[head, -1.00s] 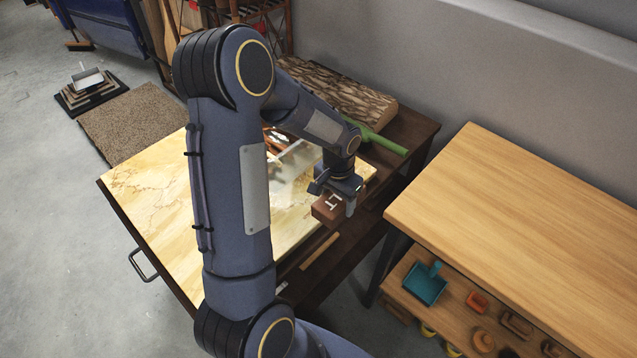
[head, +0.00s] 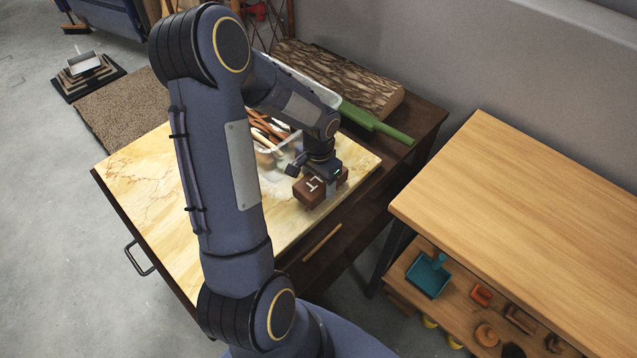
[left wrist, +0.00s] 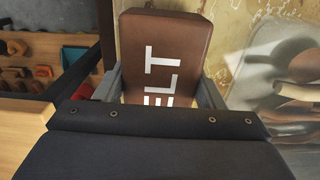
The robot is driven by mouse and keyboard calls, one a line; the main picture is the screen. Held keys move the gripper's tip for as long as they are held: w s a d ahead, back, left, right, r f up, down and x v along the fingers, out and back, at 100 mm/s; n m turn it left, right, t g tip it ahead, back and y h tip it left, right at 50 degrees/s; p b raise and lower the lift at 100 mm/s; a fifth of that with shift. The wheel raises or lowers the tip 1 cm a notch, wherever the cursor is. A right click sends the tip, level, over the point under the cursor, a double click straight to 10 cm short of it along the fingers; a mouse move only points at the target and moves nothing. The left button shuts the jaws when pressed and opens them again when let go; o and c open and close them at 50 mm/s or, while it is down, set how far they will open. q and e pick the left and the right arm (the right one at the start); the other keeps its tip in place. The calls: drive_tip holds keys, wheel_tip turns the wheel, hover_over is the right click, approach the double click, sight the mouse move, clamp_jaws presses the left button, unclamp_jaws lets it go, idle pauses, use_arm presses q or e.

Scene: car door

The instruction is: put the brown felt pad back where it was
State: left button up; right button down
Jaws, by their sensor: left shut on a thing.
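The brown felt pad (head: 310,190) is a small brown block with white lettering on its top. My left gripper (head: 318,182) is shut on it, over the front right part of the marbled tabletop. In the left wrist view the pad (left wrist: 165,50) sits between the two fingers of the gripper (left wrist: 165,90), and the letters "ELT" show. I cannot tell whether the pad touches the tabletop or is held just above it. My right gripper is not in view.
A clear container with brown-handled tools (head: 268,130) stands behind the gripper on the marbled tabletop (head: 135,185). A green long object (head: 375,125) and a bark-covered slab (head: 340,80) lie behind. A wooden bench (head: 520,190) stands at right, with a shelf holding a teal dustpan (head: 428,277).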

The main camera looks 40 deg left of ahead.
use_arm(q)
drive_tip(key=shift+f, duration=0.5)
drive_tip(key=shift+f, duration=0.2)
drive_tip(key=o, duration=1)
drive_tip(key=shift+r, duration=0.1)
drive_tip(key=shift+o, duration=0.2)
